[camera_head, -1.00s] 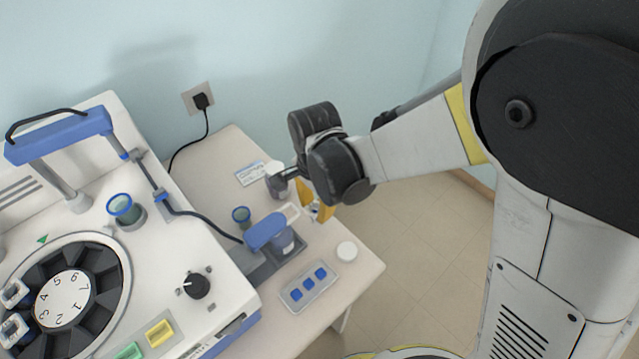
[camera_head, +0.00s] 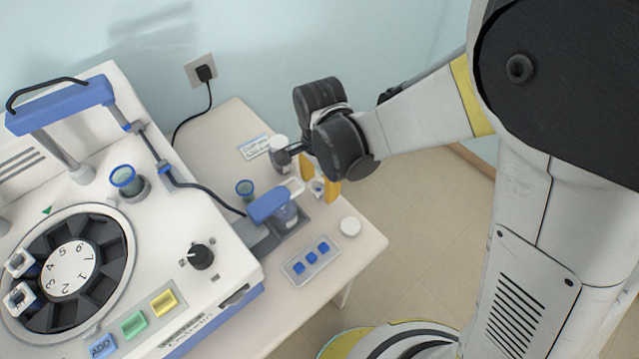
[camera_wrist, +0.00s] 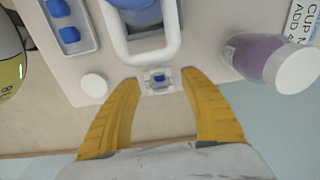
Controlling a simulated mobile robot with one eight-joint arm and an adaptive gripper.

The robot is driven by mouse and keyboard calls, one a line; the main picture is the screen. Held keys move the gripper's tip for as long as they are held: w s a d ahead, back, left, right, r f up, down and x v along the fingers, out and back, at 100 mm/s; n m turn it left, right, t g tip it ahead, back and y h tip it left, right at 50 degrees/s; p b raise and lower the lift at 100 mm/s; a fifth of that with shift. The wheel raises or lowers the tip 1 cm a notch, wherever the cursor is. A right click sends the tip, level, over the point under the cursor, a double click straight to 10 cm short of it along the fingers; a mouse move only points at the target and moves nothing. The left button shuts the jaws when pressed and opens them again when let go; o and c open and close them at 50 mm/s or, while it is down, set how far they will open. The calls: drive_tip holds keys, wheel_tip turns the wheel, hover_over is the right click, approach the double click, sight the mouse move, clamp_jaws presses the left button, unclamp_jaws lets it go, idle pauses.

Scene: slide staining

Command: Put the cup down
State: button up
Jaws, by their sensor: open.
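A small clear square cup (camera_wrist: 158,80) with a blue centre is seen just beyond my open fingertips in the wrist view, roughly midway between them. It appears to stand on the pale table (camera_wrist: 60,72), near its edge. In the head view the cup (camera_head: 317,187) shows as a small pale and blue shape beside the yellow fingers. My gripper (camera_wrist: 158,82) has its two yellow fingers spread, with a clear gap on each side of the cup. It also shows in the head view (camera_head: 319,178), low over the table. Whether the cup rests fully flat is hard to tell.
A white loop handle (camera_wrist: 128,45) stands close beyond the cup. A purple jar with a white cap (camera_wrist: 297,70) is at right, a white round lid (camera_wrist: 95,85) and a blue-dotted tray (camera_wrist: 92,38) at left. The staining machine (camera_head: 225,265) fills the left.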

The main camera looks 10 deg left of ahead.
wheel_tip(320, 180, up, 12)
drive_tip(key=p, duration=0.3)
drive_tip(key=s+d+r+n+t, duration=0.2)
drive_tip(key=d+r, duration=0.1)
drive_tip(key=d, duration=0.5)
drive_tip(key=s+d+r+n+t, duration=0.1)
drive_tip(key=d+r+n+t, duration=0.1)
drive_tip(key=d, duration=0.7)
drive_tip(key=s+d+r+n+t, duration=0.2)
drive_tip(key=d+r+n+t, duration=0.1)
drive_tip(key=d, duration=0.5)
wheel_tip(320, 180, up, 2)
drive_tip(key=shift+s+d+n, duration=0.3)
drive_tip(key=shift+n, duration=0.2)
drive_tip(key=shift+f, duration=0.1)
